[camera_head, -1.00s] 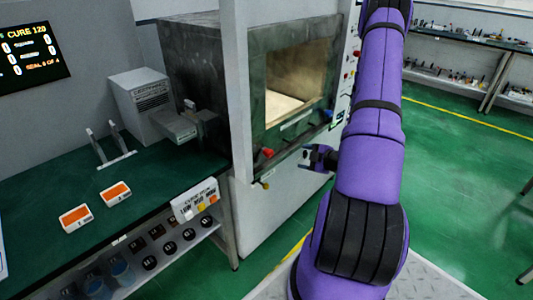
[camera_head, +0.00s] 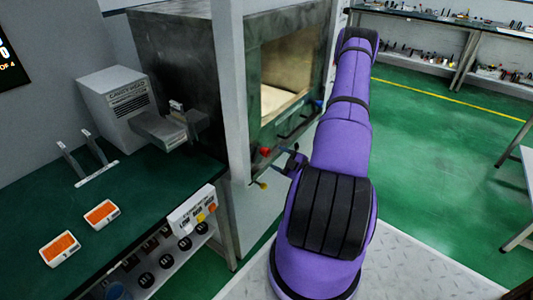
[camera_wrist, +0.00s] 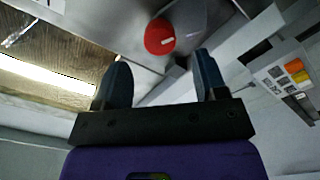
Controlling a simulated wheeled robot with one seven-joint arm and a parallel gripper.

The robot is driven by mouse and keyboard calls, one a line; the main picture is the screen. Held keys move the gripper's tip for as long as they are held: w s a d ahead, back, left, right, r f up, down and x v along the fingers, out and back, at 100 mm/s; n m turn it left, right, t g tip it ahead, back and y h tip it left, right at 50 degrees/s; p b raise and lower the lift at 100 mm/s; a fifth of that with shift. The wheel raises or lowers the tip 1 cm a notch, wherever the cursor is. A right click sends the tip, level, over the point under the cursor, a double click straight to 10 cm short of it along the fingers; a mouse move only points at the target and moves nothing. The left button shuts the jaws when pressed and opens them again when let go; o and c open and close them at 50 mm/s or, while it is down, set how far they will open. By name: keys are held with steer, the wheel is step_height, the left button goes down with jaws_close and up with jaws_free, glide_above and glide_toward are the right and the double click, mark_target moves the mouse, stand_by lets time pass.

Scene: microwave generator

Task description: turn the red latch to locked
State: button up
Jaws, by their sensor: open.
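The red latch (camera_head: 265,152) is a small red knob low on the front frame of the machine, left of its open-looking window. In the wrist view the red latch (camera_wrist: 160,37) is a round red piece with a small white mark, just beyond the fingertips and between them. My gripper (camera_wrist: 160,75) is open, with dark fingers on either side and nothing between them. In the head view my gripper (camera_head: 290,158) is a little right of the latch, partly hidden by my purple arm. I cannot tell the latch's exact angle.
A small yellow knob (camera_head: 260,185) sits just below the latch. A grey frame post (camera_head: 228,90) stands to its left. A control panel with coloured buttons (camera_head: 192,210) is at the bench edge. Two orange-topped trays lie on the green bench (camera_head: 125,210).

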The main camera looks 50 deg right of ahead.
mark_target(268, 153)
steer(key=w, duration=0.5)
steer(key=shift+w+a, duration=0.2)
steer(key=shift+w, duration=0.15)
steer(key=c, duration=0.9)
